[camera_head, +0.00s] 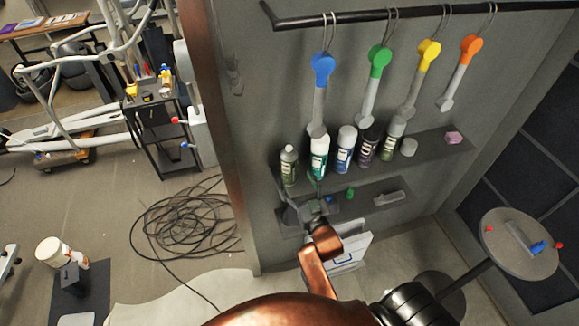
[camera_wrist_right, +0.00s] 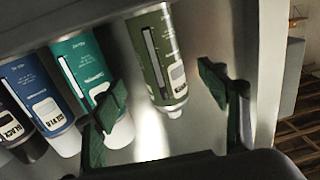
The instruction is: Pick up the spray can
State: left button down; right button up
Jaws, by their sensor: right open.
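Several spray cans stand in a row on the upper wall shelf in the head view. The leftmost is an olive-green spray can (camera_head: 288,166). A teal can with a white cap (camera_head: 319,158), a blue can (camera_head: 345,150) and a dark can (camera_head: 367,146) stand to its right. My right gripper (camera_head: 300,190) is just below the olive and teal cans, open and empty. In the right wrist view the olive can (camera_wrist_right: 157,50) appears between the spread green-padded fingers of the gripper (camera_wrist_right: 162,82), with gaps on both sides. My left gripper is not in view.
The upper shelf (camera_head: 440,148) and lower shelf (camera_head: 345,202), with small items, jut from the grey wall. Colored-handled tools (camera_head: 321,90) hang above the cans. A round table (camera_head: 505,255) stands at right. A coiled cable (camera_head: 190,225) lies on the floor at left.

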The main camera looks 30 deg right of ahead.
aim_at(292, 172)
jog(key=w, duration=0.2)
jog(key=w+p, duration=0.1)
jog(key=w, duration=0.1)
jog(key=w+d, duration=0.1)
jog(key=w, duration=0.2)
jog(key=shift+r+p, duration=0.2)
jog(key=shift+p, duration=0.15)
jog(key=shift+w+d+f, duration=0.15)
jog(key=shift+w, duration=0.25)
jog(key=shift+s, duration=0.1)
jog(key=shift+c, duration=0.2)
jog(key=c, duration=1.4)
